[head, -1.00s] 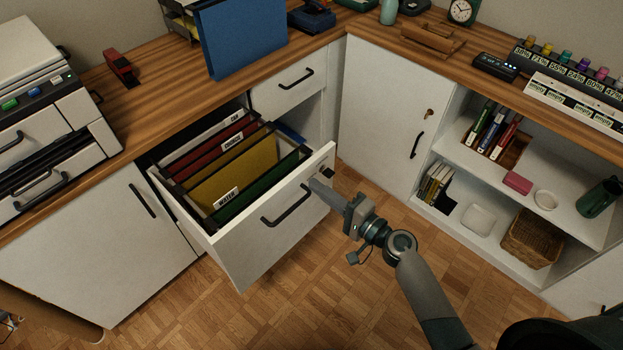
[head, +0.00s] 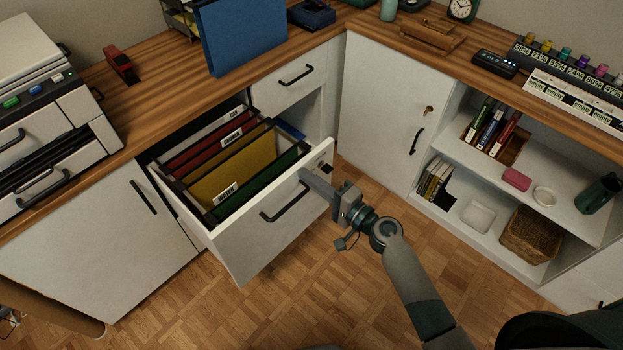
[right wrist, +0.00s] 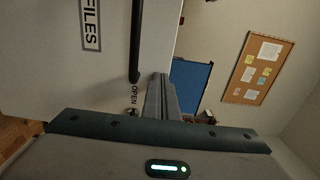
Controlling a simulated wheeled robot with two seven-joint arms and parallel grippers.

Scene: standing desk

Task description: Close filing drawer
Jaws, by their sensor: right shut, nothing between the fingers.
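The filing drawer (head: 262,232) stands pulled out from under the wooden desk in the head view. It has a white front with a black bar handle (head: 286,202) and holds several hanging folders, red, yellow and green. My right gripper (head: 306,176) is shut and empty, its fingertips at the drawer front near the upper right part, beside the handle's right end. Whether they touch the front is hard to tell. In the right wrist view the shut fingers (right wrist: 160,92) point at the white front, next to the black handle (right wrist: 136,40). My left gripper is not in view.
A closed small drawer (head: 290,82) sits behind and right of the open one. A white cabinet door (head: 388,110) and an open shelf with a basket (head: 530,235) stand at right. A printer (head: 45,100) is at left. The parquet floor in front is clear.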

